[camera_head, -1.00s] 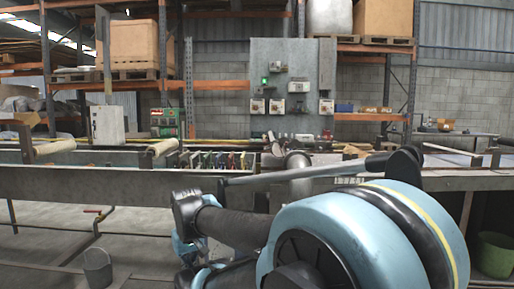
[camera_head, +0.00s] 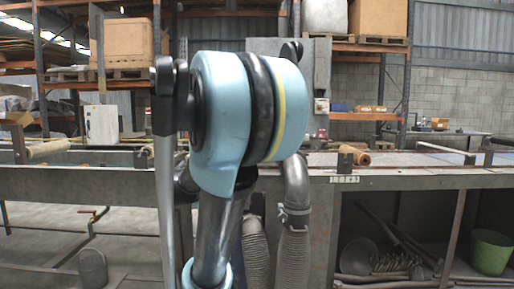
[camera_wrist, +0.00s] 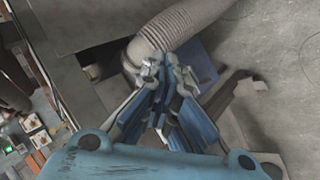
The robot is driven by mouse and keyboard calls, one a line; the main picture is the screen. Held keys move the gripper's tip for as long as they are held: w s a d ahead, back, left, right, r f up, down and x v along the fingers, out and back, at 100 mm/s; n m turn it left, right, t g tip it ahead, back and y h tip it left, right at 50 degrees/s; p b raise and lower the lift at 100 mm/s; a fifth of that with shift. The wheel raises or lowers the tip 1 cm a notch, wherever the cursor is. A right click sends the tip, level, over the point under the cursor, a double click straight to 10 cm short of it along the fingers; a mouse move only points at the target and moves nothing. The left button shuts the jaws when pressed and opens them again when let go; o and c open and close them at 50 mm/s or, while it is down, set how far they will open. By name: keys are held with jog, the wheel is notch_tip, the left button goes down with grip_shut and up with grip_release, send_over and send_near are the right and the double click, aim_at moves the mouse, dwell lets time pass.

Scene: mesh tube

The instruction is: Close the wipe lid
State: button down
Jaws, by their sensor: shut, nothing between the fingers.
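I cannot make out a wipe container or its lid in either view. My gripper (camera_wrist: 167,70) shows in the wrist view with its fingertips together and nothing between them. Its tips overlap the end of a ribbed grey hose (camera_wrist: 185,25) in the picture; I cannot tell whether they touch. A dark blue surface (camera_wrist: 202,66) shows just behind the fingers, partly hidden. In the head view my arm stands upright in front of the bench and hides its middle, and my gripper cannot be seen there.
A long grey workbench (camera_head: 400,181) crosses the head view. Ribbed hoses (camera_head: 292,250) hang in front of it. A tan roll (camera_head: 354,155) lies on the bench. A green bucket (camera_head: 490,252) stands under it at right, and a grey bucket (camera_head: 93,268) is at lower left.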

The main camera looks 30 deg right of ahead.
jog(key=w+d+r+n+t+h, duration=0.1)
jog(key=w+d+r+n+h, duration=0.2)
jog(key=w+d+r+h, duration=0.5)
jog(key=w+d+r+n+t+h, duration=0.2)
jog(key=w+d+r+h, duration=0.2)
jog(key=w+d+r, duration=0.7)
jog(key=f+x, duration=0.1)
jog(key=x, duration=1)
jog(key=shift+d, duration=0.15)
jog(key=shift+r, duration=0.15)
